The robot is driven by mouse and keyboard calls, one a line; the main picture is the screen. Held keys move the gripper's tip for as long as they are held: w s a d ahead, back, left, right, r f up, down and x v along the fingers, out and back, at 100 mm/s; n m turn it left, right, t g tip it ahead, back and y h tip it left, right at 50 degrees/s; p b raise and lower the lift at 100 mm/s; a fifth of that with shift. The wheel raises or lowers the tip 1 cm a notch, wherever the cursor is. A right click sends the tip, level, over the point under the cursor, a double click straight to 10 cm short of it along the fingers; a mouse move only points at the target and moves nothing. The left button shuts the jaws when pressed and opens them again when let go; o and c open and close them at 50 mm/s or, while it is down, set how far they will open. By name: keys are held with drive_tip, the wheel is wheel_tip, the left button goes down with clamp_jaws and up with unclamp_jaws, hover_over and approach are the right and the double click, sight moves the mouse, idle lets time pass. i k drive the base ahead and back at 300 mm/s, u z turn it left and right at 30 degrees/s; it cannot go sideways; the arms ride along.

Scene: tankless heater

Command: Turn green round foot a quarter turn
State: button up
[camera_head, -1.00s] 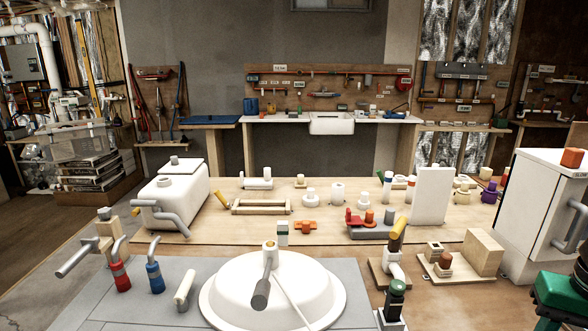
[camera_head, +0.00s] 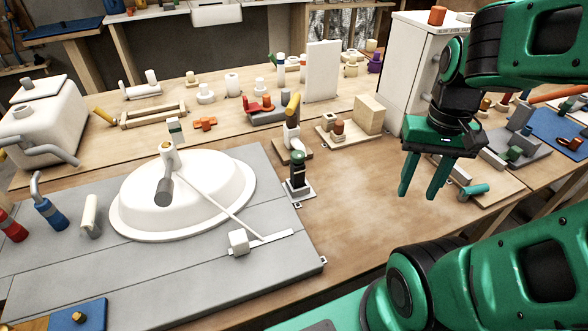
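A small upright fitting with a round green cap (camera_head: 298,155) and a dark body stands on a small base at the right edge of the grey panel. A second small green round piece (camera_head: 513,153) sits on a grey plate at the right. I cannot tell for sure which is the green round foot. My gripper (camera_head: 420,198) is open and empty, with its two green fingers pointing down over the bench, right of the capped fitting and left of the grey plate. It appears apart from both.
A white basin (camera_head: 135,222) lies on the grey panel (camera_head: 240,290). A yellow-handled fitting (camera_head: 292,125) stands just behind the capped fitting. A wooden block (camera_head: 367,114) and a white cabinet (camera_head: 400,60) stand behind. Bare bench (camera_head: 365,205) lies left of my gripper.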

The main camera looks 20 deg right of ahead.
sight(296, 156)
drive_tip(key=u, duration=0.15)
drive_tip(key=k, duration=1.35)
drive_tip(key=u, duration=0.4)
